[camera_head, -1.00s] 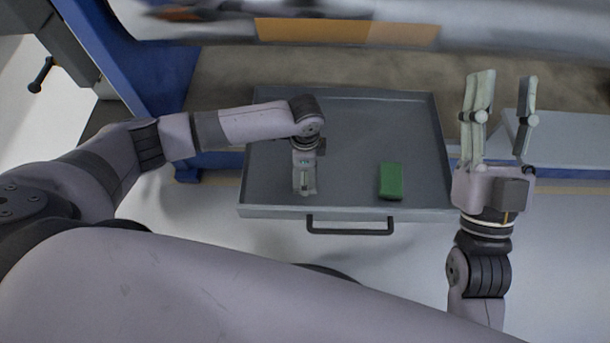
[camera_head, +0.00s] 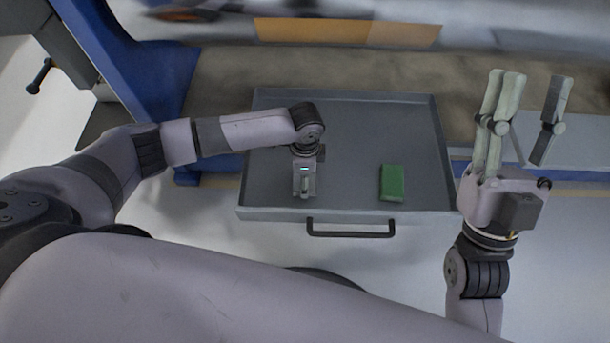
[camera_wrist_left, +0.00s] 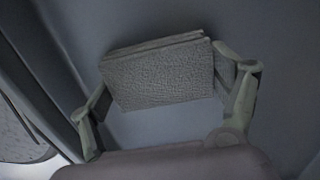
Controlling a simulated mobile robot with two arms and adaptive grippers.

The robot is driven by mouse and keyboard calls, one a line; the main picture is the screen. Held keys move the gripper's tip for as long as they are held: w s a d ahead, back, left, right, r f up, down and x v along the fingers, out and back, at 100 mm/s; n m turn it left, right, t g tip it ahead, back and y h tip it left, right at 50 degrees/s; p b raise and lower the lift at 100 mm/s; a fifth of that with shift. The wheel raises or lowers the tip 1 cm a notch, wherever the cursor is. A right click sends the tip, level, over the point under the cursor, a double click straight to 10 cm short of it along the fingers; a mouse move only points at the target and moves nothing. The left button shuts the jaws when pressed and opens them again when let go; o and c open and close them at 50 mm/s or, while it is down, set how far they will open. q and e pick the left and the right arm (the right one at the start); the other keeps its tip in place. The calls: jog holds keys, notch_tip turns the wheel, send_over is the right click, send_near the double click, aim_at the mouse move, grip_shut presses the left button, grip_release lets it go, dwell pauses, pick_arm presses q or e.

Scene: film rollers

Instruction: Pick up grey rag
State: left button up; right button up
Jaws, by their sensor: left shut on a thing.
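The grey rag (camera_wrist_left: 160,75) is a folded, textured block between the fingers of my left gripper (camera_wrist_left: 165,90) in the left wrist view. The fingers are shut on it from both sides. In the head view my left gripper (camera_head: 304,190) points down over the left front part of the grey drawer tray (camera_head: 370,125), and the rag is hidden beneath it. I cannot tell whether the rag still touches the tray. My right gripper (camera_head: 525,115) is open and empty, with fingers spread, to the right of the tray.
A green block (camera_head: 392,183) lies in the tray, right of my left gripper. The tray has low walls and a dark front handle (camera_head: 350,228). A blue frame post (camera_head: 160,80) stands at the left. The middle and back of the tray are clear.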

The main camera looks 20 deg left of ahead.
pick_arm(q)
jog(key=shift+c, duration=1.4)
